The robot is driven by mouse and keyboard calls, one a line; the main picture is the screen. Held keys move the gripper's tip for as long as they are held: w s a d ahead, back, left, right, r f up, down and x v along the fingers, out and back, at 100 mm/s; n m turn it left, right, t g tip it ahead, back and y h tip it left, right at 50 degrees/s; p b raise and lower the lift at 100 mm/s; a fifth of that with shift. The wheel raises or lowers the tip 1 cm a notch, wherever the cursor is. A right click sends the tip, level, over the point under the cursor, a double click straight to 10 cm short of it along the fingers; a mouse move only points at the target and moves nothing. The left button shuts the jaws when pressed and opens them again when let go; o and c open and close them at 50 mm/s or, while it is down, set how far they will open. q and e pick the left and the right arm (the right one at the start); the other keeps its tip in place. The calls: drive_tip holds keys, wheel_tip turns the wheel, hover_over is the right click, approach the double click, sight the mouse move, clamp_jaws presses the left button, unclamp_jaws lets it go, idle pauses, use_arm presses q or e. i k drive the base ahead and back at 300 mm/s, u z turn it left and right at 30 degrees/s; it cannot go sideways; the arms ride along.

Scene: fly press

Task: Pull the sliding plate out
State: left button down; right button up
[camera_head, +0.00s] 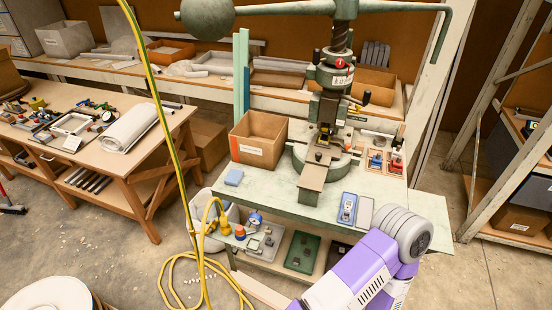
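The green fly press (338,75) stands on a pale workbench (270,194). A flat brownish plate (313,176), which looks like the sliding plate, lies at the front of the press's round base and juts toward me. A small dark knob or block (318,156) shows near its far end. The tooling under the press's ram is too small to make out. My purple and white arm comes in at the bottom right, in front of the bench's right corner. Neither of my grippers shows in this view.
A yellow hose (165,130) hangs at the left and coils on the floor.

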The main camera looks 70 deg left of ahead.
sight(319, 155)
drive_tip(key=k, duration=0.15)
drive_tip(key=u, duration=2.35)
drive_tip(key=i, duration=0.25)
drive_tip(key=u, duration=0.05)
